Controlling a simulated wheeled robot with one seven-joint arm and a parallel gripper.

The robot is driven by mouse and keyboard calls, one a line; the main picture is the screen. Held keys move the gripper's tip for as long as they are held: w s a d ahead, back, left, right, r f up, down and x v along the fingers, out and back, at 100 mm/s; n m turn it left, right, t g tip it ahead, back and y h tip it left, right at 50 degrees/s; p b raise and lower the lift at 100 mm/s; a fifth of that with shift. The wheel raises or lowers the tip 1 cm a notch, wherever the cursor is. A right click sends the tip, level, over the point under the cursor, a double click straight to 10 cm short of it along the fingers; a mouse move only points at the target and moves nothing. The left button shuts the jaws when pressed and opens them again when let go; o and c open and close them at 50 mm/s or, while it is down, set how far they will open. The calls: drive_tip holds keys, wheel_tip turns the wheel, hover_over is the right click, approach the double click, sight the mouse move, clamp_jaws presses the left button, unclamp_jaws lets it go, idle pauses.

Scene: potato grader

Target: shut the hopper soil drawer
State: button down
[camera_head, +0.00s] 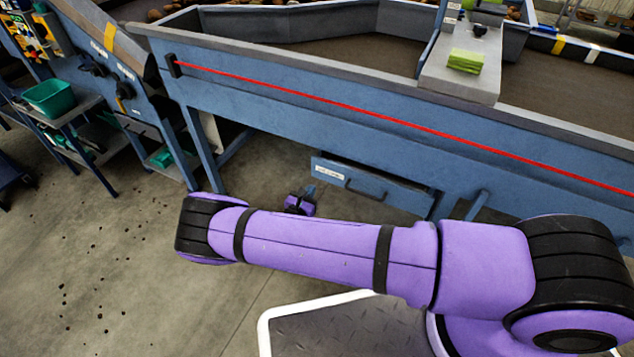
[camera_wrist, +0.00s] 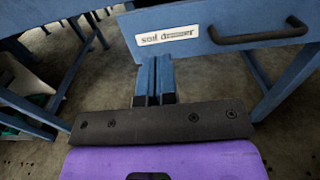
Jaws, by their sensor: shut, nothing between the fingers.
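The soil drawer (camera_head: 337,176) is a blue box front with a white label and a dark bar handle (camera_head: 365,190), low under the blue hopper. Its front stands out from the frame; how far is hard to tell. In the wrist view the drawer front (camera_wrist: 220,45) fills the upper right, with its "soil drawer" label (camera_wrist: 166,36) and handle (camera_wrist: 258,37). My gripper (camera_wrist: 154,62) is shut and empty, its tips at the front's lower left edge below the label. I cannot tell if they touch. In the head view my purple arm partly hides my gripper (camera_head: 308,190).
The hopper's blue side with a red line (camera_head: 400,122) runs above the drawer, with legs on both sides. A green sponge (camera_head: 465,61) lies on a ledge above. A cart with a green bin (camera_head: 49,97) stands left. The floor at left is clear apart from soil crumbs.

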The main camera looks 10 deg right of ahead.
drive_tip(key=shift+s+a, duration=0.35)
drive_tip(key=shift+s, duration=0.05)
drive_tip(key=c, duration=1.6)
unclamp_jaws()
drive_tip(key=shift+s+a, duration=0.1)
drive_tip(key=shift+s, duration=0.1)
drive_tip(key=o, duration=0.4)
drive_tip(key=shift+s+f, duration=0.1)
drive_tip(key=shift+f, duration=0.05)
drive_tip(key=shift+c, duration=0.2)
drive_tip(key=shift+o, duration=0.6)
drive_tip(key=s+d+f+m+g+h, duration=0.1)
drive_tip(key=d+f+m+h, duration=0.1)
drive_tip(key=d+m, duration=0.3)
drive_tip(key=f+m, duration=0.1)
drive_tip(key=m, duration=0.2)
drive_tip(key=shift+s+f, duration=0.3)
drive_tip(key=shift+s, duration=0.1)
drive_tip(key=m+g+h, duration=0.3)
drive_tip(key=m+h, duration=0.1)
drive_tip(key=m, duration=1.1)
approach(362, 193)
drive_tip(key=x, duration=1)
drive_tip(key=shift+w+d+f, duration=0.1)
drive_tip(key=shift+w+f, duration=0.15)
drive_tip(key=shift+f, duration=0.05)
